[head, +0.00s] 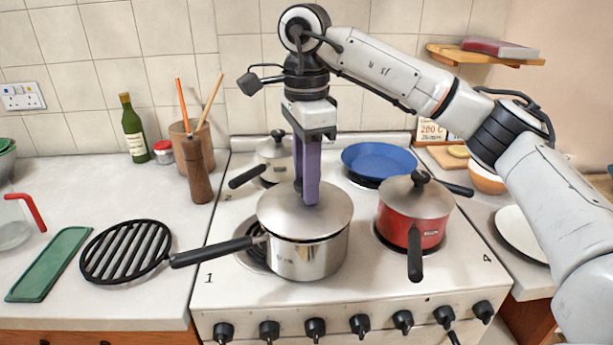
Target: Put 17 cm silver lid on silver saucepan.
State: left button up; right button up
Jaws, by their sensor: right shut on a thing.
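The silver saucepan (307,262) stands on the front left of the stove, its black handle (212,252) pointing left. The silver lid (328,220) is over its mouth, roughly level. A thin dark line shows under the lid's front edge, and I cannot tell if the lid rests on the rim or hangs just above it. My right gripper (309,198) points straight down at the lid's middle and is shut on its knob, which the purple fingers mostly hide. My left gripper is out of view.
A red saucepan (400,233) with its own lid stands close on the right. Behind are a cream pan (272,158) and a blue frying pan (378,160). A round black grill (126,250) lies on the left counter near the silver pan's handle.

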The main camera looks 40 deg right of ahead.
jog(key=shift+f, duration=0.5)
dwell(1.2)
jog(key=o, duration=1.2)
jog(key=shift+o, duration=0.6)
jog(key=o, duration=0.5)
